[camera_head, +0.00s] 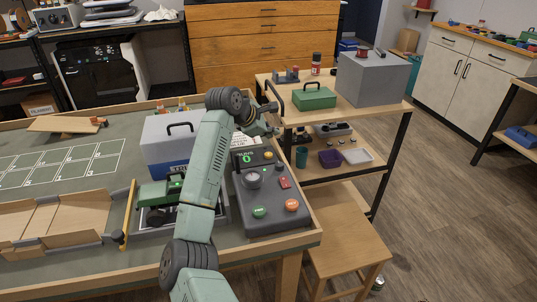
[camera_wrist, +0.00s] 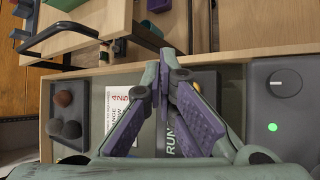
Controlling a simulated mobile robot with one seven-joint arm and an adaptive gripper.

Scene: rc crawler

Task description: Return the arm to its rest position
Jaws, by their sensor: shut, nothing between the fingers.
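My arm reaches up over the right end of the green-topped table, beside the control console (camera_head: 267,195). In the head view my gripper (camera_head: 268,122) is small and partly hidden by my own wrist, near the table's far right edge. In the wrist view my gripper (camera_wrist: 166,62) has its two purple-padded fingers meeting at the tips, with nothing between them. They hang over the console's top edge and a white printed card (camera_wrist: 118,103). The card is partly covered by a finger.
A grey-and-blue box with a handle (camera_head: 165,140) stands left of my arm. A wooden cart with a black rail holds a green case (camera_head: 314,97) and a grey box (camera_head: 372,78). A wooden stool (camera_head: 343,232) stands by the table.

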